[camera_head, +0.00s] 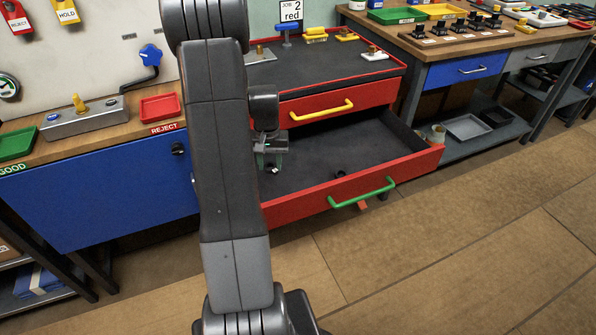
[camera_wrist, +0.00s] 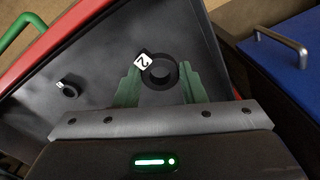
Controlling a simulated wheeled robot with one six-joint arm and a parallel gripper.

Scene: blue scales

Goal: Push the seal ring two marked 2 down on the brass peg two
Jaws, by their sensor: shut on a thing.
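My gripper (camera_wrist: 160,78) has green fingers and is shut on a black seal ring (camera_wrist: 164,73) with a white tag marked 2. In the head view my gripper (camera_head: 271,160) is over the left part of the open red drawer (camera_head: 300,207), pointing down, with the tag visible below it. I cannot tell whether the ring touches the drawer floor. Small plates with brass-coloured posts stand on the cabinet top, one at the left (camera_head: 260,54) and one at the right (camera_head: 374,53). Their numbers are not readable, so I cannot tell which is peg two.
Another small black ring (camera_head: 339,174) lies in the drawer; it also shows in the wrist view (camera_wrist: 69,88). The drawer has a green handle (camera_head: 362,192). A closed drawer with a yellow handle (camera_head: 321,112) is above. A blue panel (camera_head: 100,190) stands to the left.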

